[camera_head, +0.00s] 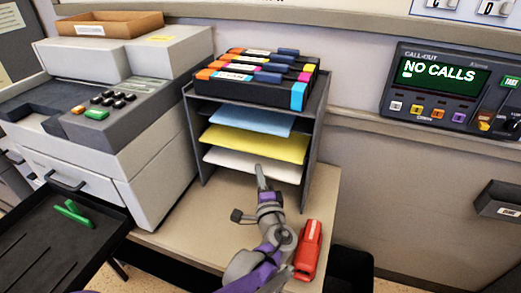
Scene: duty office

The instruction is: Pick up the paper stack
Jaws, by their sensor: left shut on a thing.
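A grey shelf rack (192,140) stands on a beige table. It holds a blue paper stack (243,119) on an upper shelf, a yellow paper stack (255,143) below it, and a white paper stack (232,160) lowest. My left gripper (261,171) reaches up from the bottom of the picture. Its tips are at the front edge of the white stack and shut on it. The fingers hide a little of that edge. The white stack still lies within the rack. My right gripper is not in view.
Colourful toner cartridges (262,75) lie on top of the rack. A red stapler-like object (308,250) lies beside my left arm. A grey copier (125,130) stands left, a black tray with green pieces (60,240) at lower left. A call-out panel (450,85) hangs on the right wall.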

